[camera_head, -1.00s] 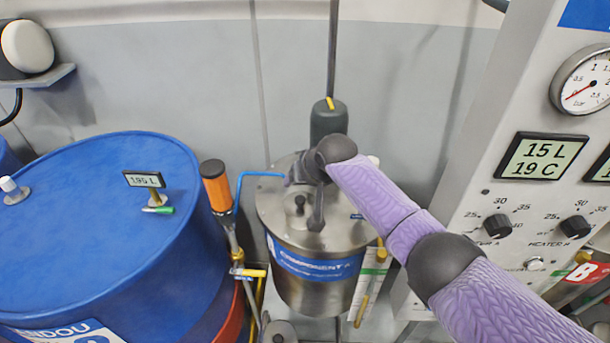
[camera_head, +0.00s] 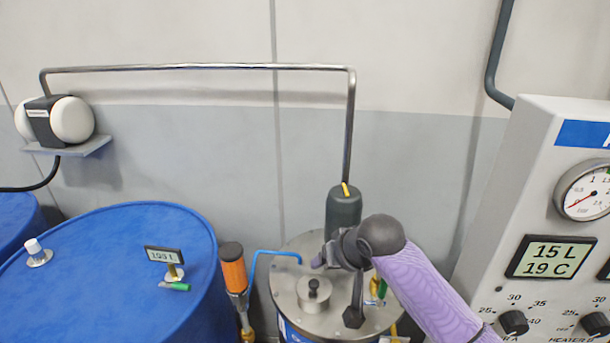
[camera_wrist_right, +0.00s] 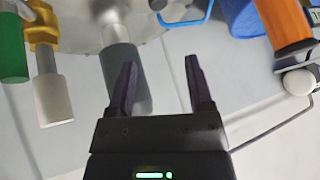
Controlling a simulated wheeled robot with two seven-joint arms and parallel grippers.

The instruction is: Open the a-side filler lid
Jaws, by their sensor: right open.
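The steel component A tank (camera_head: 290,262) stands at the bottom centre of the head view. On its top is a small round filler lid (camera_head: 312,301) with a dark knob, seated flat. My right gripper (camera_head: 326,262) is over the tank's top, behind and slightly right of the lid's knob, and my wrist hides part of the tank top. In the right wrist view my gripper (camera_wrist_right: 158,85) is open, its two dark fingers apart with nothing between them. The steel tank (camera_wrist_right: 165,32) shows beyond the fingertips. My left gripper is not in view.
A blue drum (camera_head: 105,265) and orange-topped cylinder (camera_head: 233,272) stand left. The control panel (camera_head: 480,268) stands right. A blue tube (camera_head: 262,254) bends onto the tank top.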

